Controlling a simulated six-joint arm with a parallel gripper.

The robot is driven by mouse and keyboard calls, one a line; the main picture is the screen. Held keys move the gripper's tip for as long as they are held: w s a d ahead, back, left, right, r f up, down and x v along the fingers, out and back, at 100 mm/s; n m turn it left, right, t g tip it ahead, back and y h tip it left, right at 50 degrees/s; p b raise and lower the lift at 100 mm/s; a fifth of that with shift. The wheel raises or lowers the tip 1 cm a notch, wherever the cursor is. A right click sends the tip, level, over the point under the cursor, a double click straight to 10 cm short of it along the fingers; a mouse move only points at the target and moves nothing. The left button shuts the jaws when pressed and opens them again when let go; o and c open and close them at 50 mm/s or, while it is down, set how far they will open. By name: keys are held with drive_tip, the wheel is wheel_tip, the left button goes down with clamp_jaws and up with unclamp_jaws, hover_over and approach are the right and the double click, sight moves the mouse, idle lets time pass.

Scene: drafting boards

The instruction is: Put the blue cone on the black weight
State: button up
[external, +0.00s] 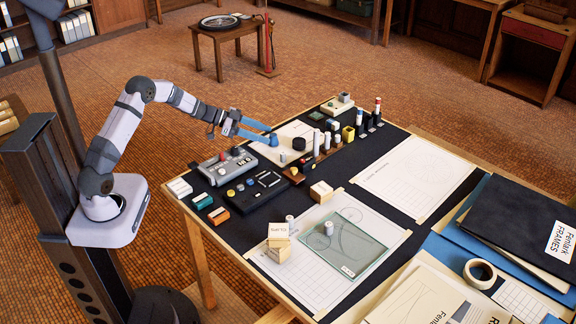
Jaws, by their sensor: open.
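The blue cone (274,140) appears as a small blue shape on the white sheet at the far left part of the table. My gripper (268,134) has long blue fingers that reach in from the left, open, with their tips right at the cone. The similar blues make it hard to tell whether the tips touch it. The black weight (299,144) is a short dark cylinder standing on the same sheet, just right of the cone. Its top looks bare.
A grey control box (227,166) and a black tray (256,190) lie in front of the gripper. A wooden rack with cylinders (316,146) stands close right of the weight.

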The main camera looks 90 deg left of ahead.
sight(273, 138)
drive_tip(key=shift+f+x, duration=0.25)
drive_tip(key=shift+x, duration=2.15)
drive_tip(key=shift+s+d, duration=0.1)
drive_tip(key=shift+d, duration=0.05)
drive_tip(key=c, duration=1.2)
